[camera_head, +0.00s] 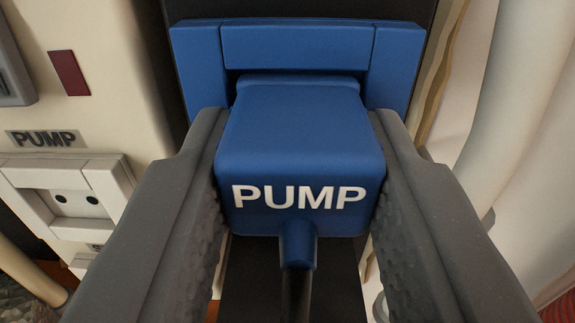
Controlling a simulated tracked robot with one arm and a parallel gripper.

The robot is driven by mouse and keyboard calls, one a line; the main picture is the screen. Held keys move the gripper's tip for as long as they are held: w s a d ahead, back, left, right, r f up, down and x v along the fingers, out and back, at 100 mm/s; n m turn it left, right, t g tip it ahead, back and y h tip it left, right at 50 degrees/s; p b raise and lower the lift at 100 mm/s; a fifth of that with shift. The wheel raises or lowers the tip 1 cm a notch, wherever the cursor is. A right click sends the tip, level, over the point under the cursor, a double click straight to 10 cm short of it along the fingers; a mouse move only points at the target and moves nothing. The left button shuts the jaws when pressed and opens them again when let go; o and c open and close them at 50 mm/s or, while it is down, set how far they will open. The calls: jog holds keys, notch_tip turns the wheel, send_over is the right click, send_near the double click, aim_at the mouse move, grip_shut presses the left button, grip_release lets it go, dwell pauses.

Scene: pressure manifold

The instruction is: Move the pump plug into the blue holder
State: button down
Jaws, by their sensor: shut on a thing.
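The pump plug (300,140) is a blue block with white PUMP lettering and a cable leaving its lower side. My gripper (300,165) is shut on it, with one dark grey finger against each side. The blue holder (297,46) is behind the plug at the top of the view, fixed on a dark panel. The plug's far end lies at the holder's opening, between its side walls. How deep it sits in the holder is hidden by the plug itself.
A cream panel on the left carries a PUMP label (46,139) above a white socket (75,198) with two dark holes, which is empty. A dark red rectangle (68,73) is above them. Pale pipes (515,90) run along the right side.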

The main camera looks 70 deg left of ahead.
jog(key=c, duration=0.9)
grip_release()
jog(key=shift+c, duration=0.2)
